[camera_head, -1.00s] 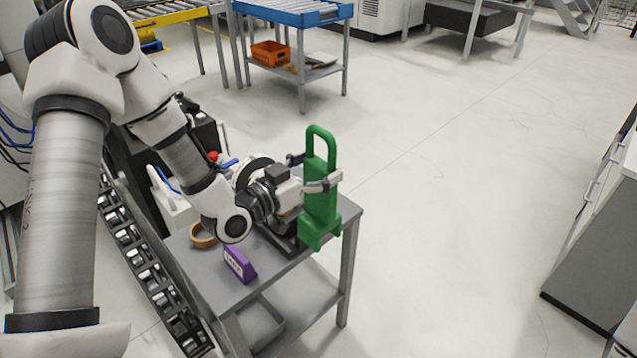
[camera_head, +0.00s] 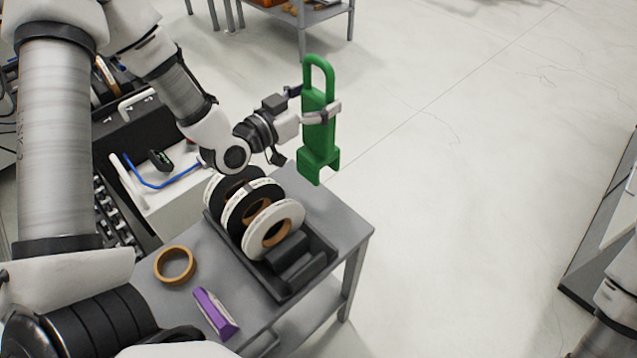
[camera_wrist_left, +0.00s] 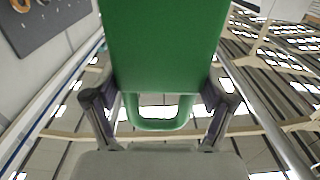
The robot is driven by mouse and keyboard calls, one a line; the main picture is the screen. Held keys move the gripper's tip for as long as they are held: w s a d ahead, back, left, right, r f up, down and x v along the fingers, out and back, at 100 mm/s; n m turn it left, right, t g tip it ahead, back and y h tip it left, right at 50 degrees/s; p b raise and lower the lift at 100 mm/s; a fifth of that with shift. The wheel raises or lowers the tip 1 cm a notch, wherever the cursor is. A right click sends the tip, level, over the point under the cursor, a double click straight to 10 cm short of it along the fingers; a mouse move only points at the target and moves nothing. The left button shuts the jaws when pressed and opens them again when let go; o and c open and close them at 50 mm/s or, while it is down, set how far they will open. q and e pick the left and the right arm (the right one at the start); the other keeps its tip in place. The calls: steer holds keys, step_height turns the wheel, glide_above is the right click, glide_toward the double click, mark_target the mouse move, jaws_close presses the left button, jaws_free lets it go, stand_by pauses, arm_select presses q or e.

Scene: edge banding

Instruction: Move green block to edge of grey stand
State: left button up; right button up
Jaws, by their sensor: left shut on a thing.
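The green block (camera_head: 318,120) has a loop handle at its top and a notched lower end. My left gripper (camera_head: 322,113) is shut on its middle and holds it upright, above the far right part of the grey stand (camera_head: 345,222). The block's lower end looks clear of the stand top. In the left wrist view the green block (camera_wrist_left: 165,45) fills the space between the two fingers.
A black holder (camera_head: 305,262) with several tape rolls (camera_head: 272,228) stands on the grey stand. A brown tape ring (camera_head: 175,265) and a purple object (camera_head: 214,312) lie near its front left. A white and black machine stands left of it. Open floor lies to the right.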

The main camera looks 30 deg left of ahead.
mark_target(316, 143)
arm_select(q)
steer(key=shift+s+d+f, duration=0.1)
steer(key=shift+d+f, duration=0.05)
steer(key=shift+f, duration=0.5)
steer(key=f, duration=0.5)
steer(key=s+f+p, duration=0.1)
steer(key=f, duration=0.2)
steer(key=shift+d+f, duration=0.2)
steer(key=shift+f, duration=0.15)
steer(key=shift+s+d, duration=0.2)
steer(key=shift+s, duration=0.05)
steer(key=o, duration=1.5)
steer(key=shift+a+f, duration=0.1)
steer(key=shift+o, duration=0.8)
steer(key=shift+w, duration=0.15)
arm_select(e)
steer(key=shift+s+d+r, duration=0.25)
steer(key=shift+s+r, duration=0.05)
steer(key=shift+s, duration=0.2)
